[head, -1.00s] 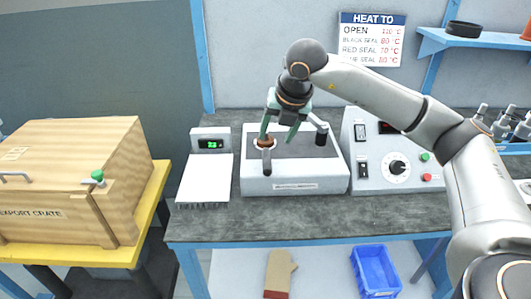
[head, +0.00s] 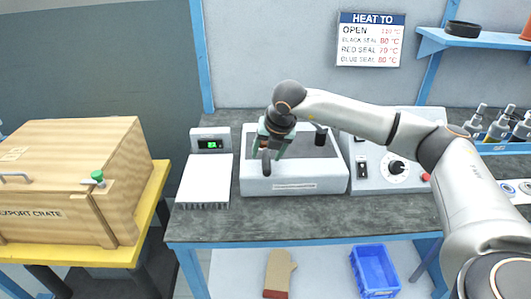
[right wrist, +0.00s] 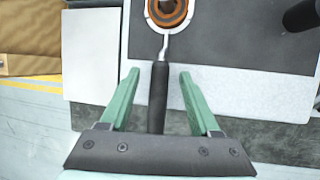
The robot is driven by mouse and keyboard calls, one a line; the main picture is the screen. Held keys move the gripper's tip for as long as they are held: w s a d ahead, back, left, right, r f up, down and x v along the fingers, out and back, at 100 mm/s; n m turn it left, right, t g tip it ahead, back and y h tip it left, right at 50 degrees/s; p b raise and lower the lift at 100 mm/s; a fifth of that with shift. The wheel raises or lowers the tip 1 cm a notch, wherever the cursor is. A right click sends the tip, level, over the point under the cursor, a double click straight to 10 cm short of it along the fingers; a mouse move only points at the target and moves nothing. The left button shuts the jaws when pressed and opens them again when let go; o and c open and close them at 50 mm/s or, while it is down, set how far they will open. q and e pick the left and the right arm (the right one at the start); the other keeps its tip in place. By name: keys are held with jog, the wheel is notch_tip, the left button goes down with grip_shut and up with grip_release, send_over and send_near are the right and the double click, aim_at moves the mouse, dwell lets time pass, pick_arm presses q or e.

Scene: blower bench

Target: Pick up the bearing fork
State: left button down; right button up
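The bearing fork has a black handle (right wrist: 158,95) and a pale metal head that curves around a round copper-and-dark part (right wrist: 168,10), cut by the top edge of the right wrist view. In the head view its handle (head: 267,167) points to the front over the white heater box (head: 310,186); its head is mostly hidden by my gripper. My right gripper (right wrist: 159,75) is open, with one green finger on each side of the handle and gaps between. It also shows in the head view (head: 269,154). My left gripper is not in view.
A white scale (head: 205,180) with a green display stands left of the heater box. A control box (head: 385,172) with a dial stands right. A black post (head: 321,136) rises from the heater's right side. A wooden crate (head: 70,190) is at left.

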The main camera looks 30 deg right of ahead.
grip_shut()
dwell(0.3)
jog(key=shift+r, duration=0.1)
